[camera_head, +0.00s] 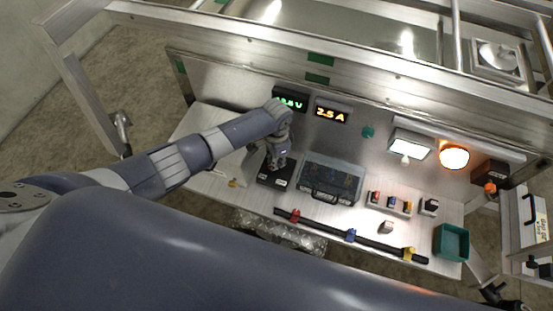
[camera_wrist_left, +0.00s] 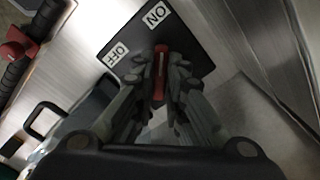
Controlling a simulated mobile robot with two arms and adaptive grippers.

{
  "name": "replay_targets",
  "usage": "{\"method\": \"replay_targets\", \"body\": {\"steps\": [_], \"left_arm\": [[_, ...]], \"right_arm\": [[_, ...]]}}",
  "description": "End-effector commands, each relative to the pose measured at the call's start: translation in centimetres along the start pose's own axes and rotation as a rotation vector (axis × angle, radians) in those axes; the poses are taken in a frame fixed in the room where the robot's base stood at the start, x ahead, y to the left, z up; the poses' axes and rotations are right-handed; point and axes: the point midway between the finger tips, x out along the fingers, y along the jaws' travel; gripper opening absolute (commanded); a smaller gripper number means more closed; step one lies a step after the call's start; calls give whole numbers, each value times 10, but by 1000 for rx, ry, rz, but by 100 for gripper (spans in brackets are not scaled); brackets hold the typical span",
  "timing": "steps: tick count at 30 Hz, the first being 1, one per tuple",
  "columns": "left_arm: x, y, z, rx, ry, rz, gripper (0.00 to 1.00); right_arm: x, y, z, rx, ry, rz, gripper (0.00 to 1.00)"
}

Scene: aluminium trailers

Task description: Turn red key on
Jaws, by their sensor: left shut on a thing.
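The red key (camera_wrist_left: 160,72) stands up from a black switch box in the left wrist view. The switch box (camera_wrist_left: 186,30) carries a white ON label (camera_wrist_left: 156,14) and a white OFF label (camera_wrist_left: 116,54). My left gripper (camera_wrist_left: 160,92) is shut on the red key, with one finger on each side of it. In the head view my left gripper (camera_head: 277,158) reaches down over the black switch box (camera_head: 277,181), and the key is mostly hidden there. The key's bar lies between the fingers. My right gripper is not seen.
A clear-lidded case (camera_head: 331,180) stands just right of the switch box. A black rail (camera_head: 335,232) with red, blue and yellow pieces runs along the front. A teal bin (camera_head: 451,242) is at the right. Two lit displays, green (camera_head: 290,99) and orange (camera_head: 331,114), are on the back panel.

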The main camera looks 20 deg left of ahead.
Motion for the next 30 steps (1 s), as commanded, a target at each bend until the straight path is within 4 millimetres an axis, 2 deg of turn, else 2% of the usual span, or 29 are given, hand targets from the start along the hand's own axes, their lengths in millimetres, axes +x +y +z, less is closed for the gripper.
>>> {"method": "replay_targets", "body": {"steps": [14, 15, 17, 26, 30], "left_arm": [[-1, 0, -1, 14, 2, -1, 0], [-1, 0, -1, 14, 2, -1, 21], [-1, 0, -1, 14, 2, -1, 32], [0, 0, 0, 12, 1, -1, 32], [-7, -1, 0, 11, 2, -1, 32]], "right_arm": [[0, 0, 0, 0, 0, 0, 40], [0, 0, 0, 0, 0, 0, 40], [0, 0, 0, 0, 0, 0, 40], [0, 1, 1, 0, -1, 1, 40], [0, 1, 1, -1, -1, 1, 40]]}}
